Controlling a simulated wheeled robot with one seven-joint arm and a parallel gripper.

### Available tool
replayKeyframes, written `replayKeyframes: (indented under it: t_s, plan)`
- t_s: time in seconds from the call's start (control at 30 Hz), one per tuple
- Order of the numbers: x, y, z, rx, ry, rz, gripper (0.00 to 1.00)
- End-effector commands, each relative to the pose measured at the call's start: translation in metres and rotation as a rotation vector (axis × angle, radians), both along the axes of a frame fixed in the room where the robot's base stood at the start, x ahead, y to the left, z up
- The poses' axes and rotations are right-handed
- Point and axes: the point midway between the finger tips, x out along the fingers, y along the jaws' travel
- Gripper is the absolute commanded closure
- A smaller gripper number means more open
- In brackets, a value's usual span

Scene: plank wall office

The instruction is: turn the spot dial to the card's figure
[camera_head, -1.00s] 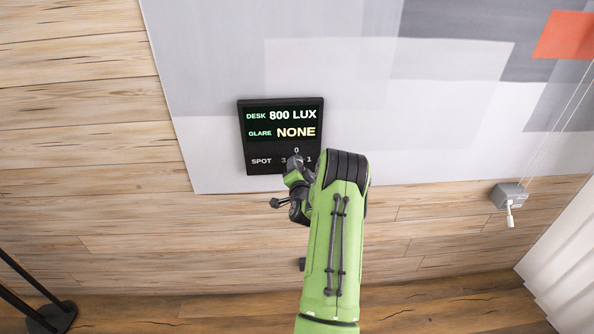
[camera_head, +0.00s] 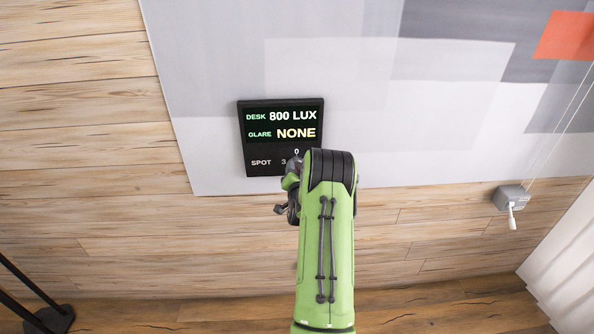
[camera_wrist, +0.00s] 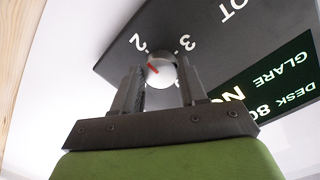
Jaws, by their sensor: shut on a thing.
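The spot dial is a round white knob (camera_wrist: 164,80) with a red pointer mark, set on a black panel (camera_head: 252,152). In the wrist view my gripper (camera_wrist: 161,70) is shut on the knob, one dark finger on each side. The red mark points up and left in that view, roughly toward the figure 2 and a little to its left. The figure 3 stands on the other side. In the head view my arm hides the knob; the 0 and 3 show beside the word SPOT. The panel reads DESK 800 LUX and GLARE NONE. I see no separate card.
The panel hangs on a grey patterned board (camera_head: 400,130) on a plank wall (camera_head: 90,110). A small grey box with a pull handle (camera_head: 511,197) is at the right, near a white curtain (camera_head: 570,260). A black stand base (camera_head: 50,320) is at the lower left.

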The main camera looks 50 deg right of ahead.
Motion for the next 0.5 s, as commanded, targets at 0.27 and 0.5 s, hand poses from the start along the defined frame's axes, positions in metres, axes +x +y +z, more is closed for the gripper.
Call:
replayKeyframes:
  t_s: [0.27, 0.5]
  plan:
    - [-0.0003, 0.0005, -0.0021, 0.005, 0.003, 0.0, 0.33]
    - [-0.0004, 0.0007, -0.001, 0.003, 0.001, 0.001, 0.33]
